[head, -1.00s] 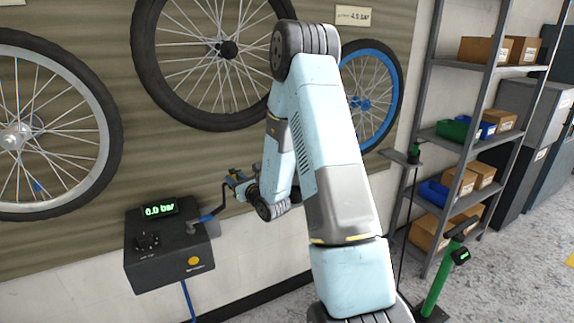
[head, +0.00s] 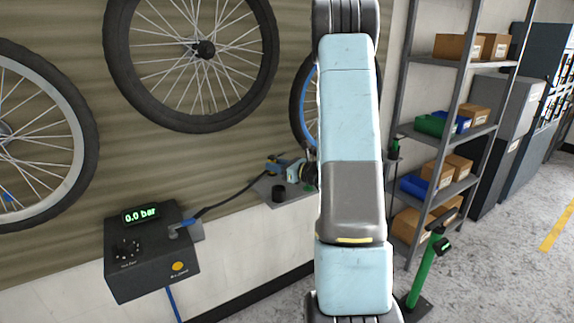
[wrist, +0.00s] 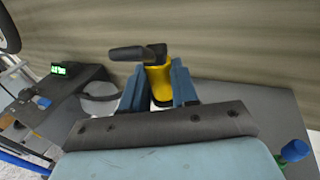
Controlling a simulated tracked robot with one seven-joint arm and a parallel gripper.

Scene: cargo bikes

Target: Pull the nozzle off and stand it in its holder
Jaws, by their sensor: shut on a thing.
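The nozzle shows in the wrist view as a yellow body (wrist: 160,84) with a black lever-like part (wrist: 137,53) on top. My gripper (wrist: 158,95) is shut on it, with a blue finger on each side. In the head view my gripper (head: 273,165) is above a grey shelf (head: 304,192), partly hidden by my arm, and a dark hose (head: 232,195) runs to it from the black inflator box (head: 150,262). A short black cup (head: 278,193), which looks like the holder, stands on the shelf just below my gripper. The nozzle is clear of any wheel.
The box display (head: 141,214) reads 0.0 bar. Wheels hang on the wall, a large one (head: 190,127) above the hose. A metal rack (head: 455,110) with boxes and a green floor pump (head: 421,275) stand at right. A blue-topped item (wrist: 293,151) sits at the wrist view's right edge.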

